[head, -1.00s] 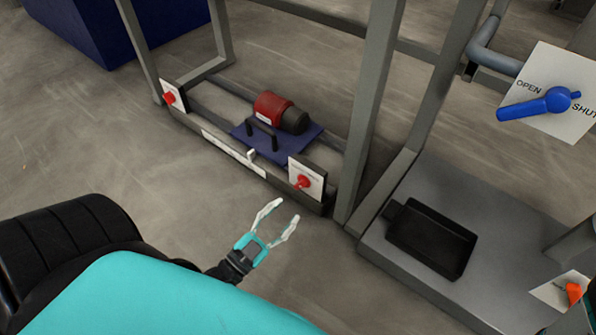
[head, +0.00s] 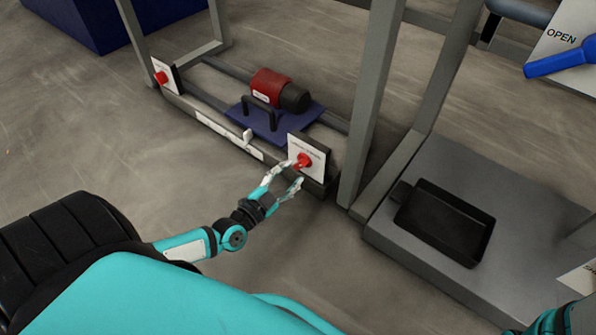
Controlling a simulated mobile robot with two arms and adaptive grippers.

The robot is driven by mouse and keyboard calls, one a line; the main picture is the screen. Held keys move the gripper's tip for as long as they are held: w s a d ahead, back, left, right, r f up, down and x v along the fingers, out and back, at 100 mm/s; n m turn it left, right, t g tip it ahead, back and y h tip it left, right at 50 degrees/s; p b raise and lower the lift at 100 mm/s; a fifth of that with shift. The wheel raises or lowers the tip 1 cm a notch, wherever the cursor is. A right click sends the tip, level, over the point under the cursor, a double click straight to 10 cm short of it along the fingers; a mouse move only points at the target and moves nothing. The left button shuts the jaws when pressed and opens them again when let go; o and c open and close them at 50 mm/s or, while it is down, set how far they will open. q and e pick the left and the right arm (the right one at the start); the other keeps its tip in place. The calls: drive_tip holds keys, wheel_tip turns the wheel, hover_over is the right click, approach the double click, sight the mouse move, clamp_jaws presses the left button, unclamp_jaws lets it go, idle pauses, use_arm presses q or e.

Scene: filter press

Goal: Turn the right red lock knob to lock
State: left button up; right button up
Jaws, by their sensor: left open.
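The right red lock knob (head: 303,161) sits on a white plate (head: 312,151) at the right end of the low frame rail. My left gripper (head: 289,174) is open, its two pale fingertips at the knob's near side. I cannot tell whether the fingers touch the knob. The other red knob (head: 160,78) is on a white plate at the rail's left end. A part of my right arm shows at the bottom right corner; its gripper is not in view.
A grey post (head: 370,105) rises right of the knob. A black tray (head: 444,222) lies on a grey platform (head: 385,234). A blue lever (head: 560,58) is at upper right.

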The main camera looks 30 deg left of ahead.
sight(299, 167)
use_arm(q)
drive_tip(key=shift+w+d+b, duration=0.15)
drive_tip(key=shift+w+b, duration=0.5)
drive_tip(key=shift+w, duration=1.35)
clamp_jaws()
